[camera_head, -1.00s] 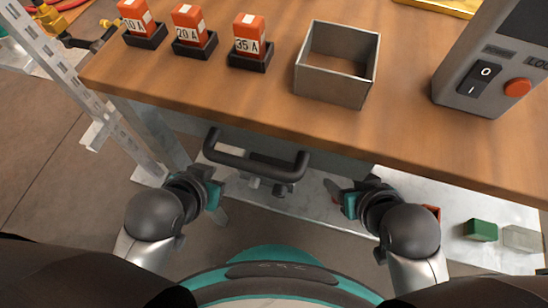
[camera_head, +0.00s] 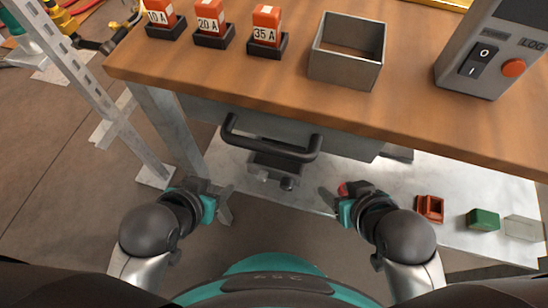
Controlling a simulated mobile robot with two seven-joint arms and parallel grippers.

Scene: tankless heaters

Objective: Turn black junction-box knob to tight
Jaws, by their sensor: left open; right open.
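I cannot tell for sure that this is the junction box, nor how the knob is turned. My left gripper (camera_head: 225,204) is open and empty, left of and in front of the box. My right gripper (camera_head: 334,203) is open and empty, to the right of the knob. Neither touches the box.
The dark handle (camera_head: 270,148) juts out under the wooden table (camera_head: 200,85). On top stand fuse blocks (camera_head: 266,25), an open metal box (camera_head: 347,52) and a switch panel (camera_head: 487,62). Red (camera_head: 430,209) and green (camera_head: 482,219) blocks lie on the lower shelf at right.

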